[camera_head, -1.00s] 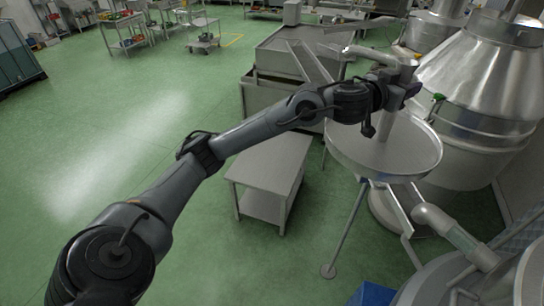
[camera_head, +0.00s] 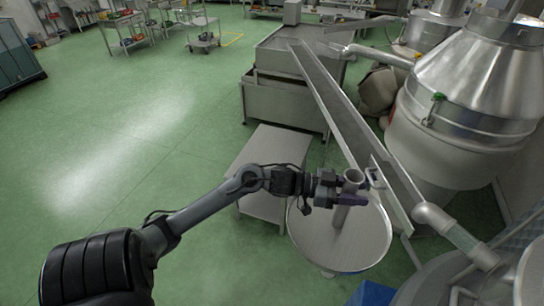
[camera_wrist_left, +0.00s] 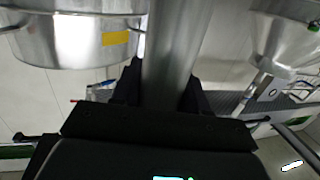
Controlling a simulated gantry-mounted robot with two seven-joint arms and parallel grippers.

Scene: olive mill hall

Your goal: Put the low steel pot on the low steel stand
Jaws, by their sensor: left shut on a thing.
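The low steel pot (camera_head: 318,236) is a wide, shallow round dish with an upright steel tube rising from its middle. My left gripper (camera_head: 349,190) is shut on that tube. The tube (camera_wrist_left: 175,45) also shows between the dark fingers in the left wrist view. The dish hangs roughly level, apparently in the air. The low steel stand (camera_head: 266,145) is a small rectangular table to the left of and behind the pot. My left forearm covers part of its top, and the pot's rim overlaps its right side in the picture. My right gripper is not in view.
A sloping steel chute (camera_head: 341,103) runs just behind and right of the pot. A large steel vessel (camera_head: 470,90) and a pipe (camera_head: 452,233) stand at the right. A steel tank (camera_head: 285,105) is behind the stand. Green floor at left is clear.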

